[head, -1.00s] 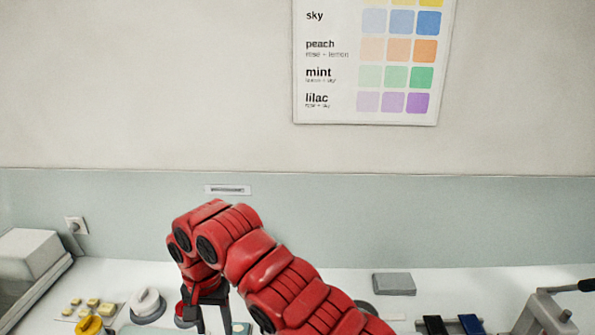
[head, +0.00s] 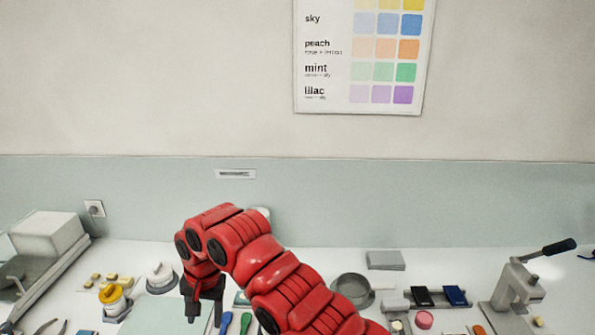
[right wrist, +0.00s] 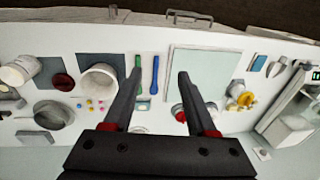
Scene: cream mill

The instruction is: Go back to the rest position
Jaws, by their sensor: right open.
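My right gripper (head: 205,308) hangs from the red arm that comes in from the lower right of the head view, its fingers pointing down over the white worktop (head: 330,255). In the right wrist view the two dark fingers of this gripper (right wrist: 160,74) are spread wide with nothing held between them. Beyond them lie a green tool (right wrist: 137,66) and a blue tool (right wrist: 155,72), seen between the fingers. My left gripper is not in view.
A pale board (right wrist: 205,62) lies beside the tools. A grey pan (head: 352,287), a lever press (head: 515,290), a white jar with yellow (head: 113,300) and a white-topped machine (head: 48,235) stand on the worktop. A colour chart (head: 325,75) hangs on the wall.

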